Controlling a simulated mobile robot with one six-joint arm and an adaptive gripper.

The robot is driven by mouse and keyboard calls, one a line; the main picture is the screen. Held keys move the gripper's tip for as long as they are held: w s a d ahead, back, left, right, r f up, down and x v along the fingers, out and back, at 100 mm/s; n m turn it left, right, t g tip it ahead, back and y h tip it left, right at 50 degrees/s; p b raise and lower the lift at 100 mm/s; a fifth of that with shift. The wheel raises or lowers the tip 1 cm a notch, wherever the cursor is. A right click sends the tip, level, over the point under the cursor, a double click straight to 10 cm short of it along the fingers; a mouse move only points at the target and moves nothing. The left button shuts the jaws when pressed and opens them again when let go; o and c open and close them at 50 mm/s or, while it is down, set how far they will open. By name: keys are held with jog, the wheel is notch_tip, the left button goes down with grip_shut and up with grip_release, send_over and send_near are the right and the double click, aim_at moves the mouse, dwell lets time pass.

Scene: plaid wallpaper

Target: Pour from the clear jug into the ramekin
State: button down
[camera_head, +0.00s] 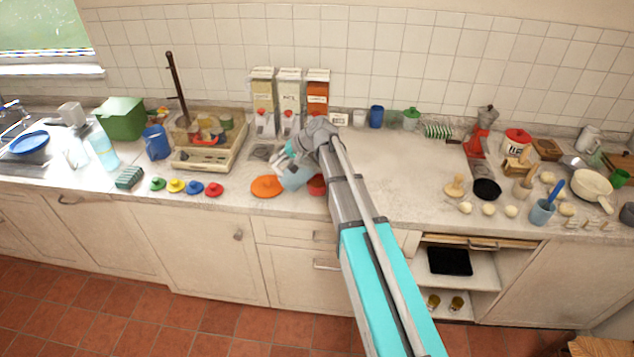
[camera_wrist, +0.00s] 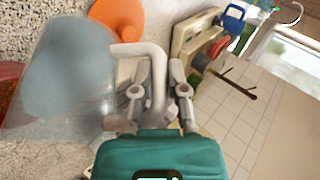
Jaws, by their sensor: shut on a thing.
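The clear jug (camera_head: 296,179) is in front of my gripper (camera_head: 284,158), over the front part of the counter. In the wrist view the jug (camera_wrist: 62,90) looks see-through with a bluish tint. Its pale handle (camera_wrist: 157,72) is between the fingers of my gripper (camera_wrist: 158,92), which is shut on it. The jug looks tilted toward the ramekin in the head view. The red ramekin (camera_head: 317,185) is just right of the jug, partly hidden by the jug and my arm. It also shows at the left edge of the wrist view (camera_wrist: 9,84). I cannot tell whether liquid is flowing.
An orange disc (camera_head: 267,186) lies just left of the jug. Several cartons (camera_head: 289,95) stand behind against the tiles.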

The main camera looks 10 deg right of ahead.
aim_at(273, 165)
jog(key=shift+w+d+r+y+b, duration=0.1)
jog(key=shift+d+r+y+b, duration=0.35)
jog(key=shift+d+y, duration=0.2)
dwell(1.7)
jog(key=shift+a, duration=0.1)
jog(key=shift+a+f+h+p, duration=0.25)
jog(key=shift+a+h+p, duration=0.4)
jog(key=shift+p, duration=0.05)
jog(key=shift+s+a+f+h+p, duration=0.2)
jog(key=shift+a+f+h+p, duration=0.25)
jog(key=shift+a+h, duration=0.45)
jog(key=shift+d+f, duration=0.15)
jog(key=shift+f, duration=0.1)
jog(key=shift+f+n, duration=0.1)
jog(key=shift+n, duration=0.2)
jog(key=shift+a+f+h+b, duration=0.5)
jog(key=shift+a+f, duration=0.05)
jog(key=shift+f, duration=0.1)
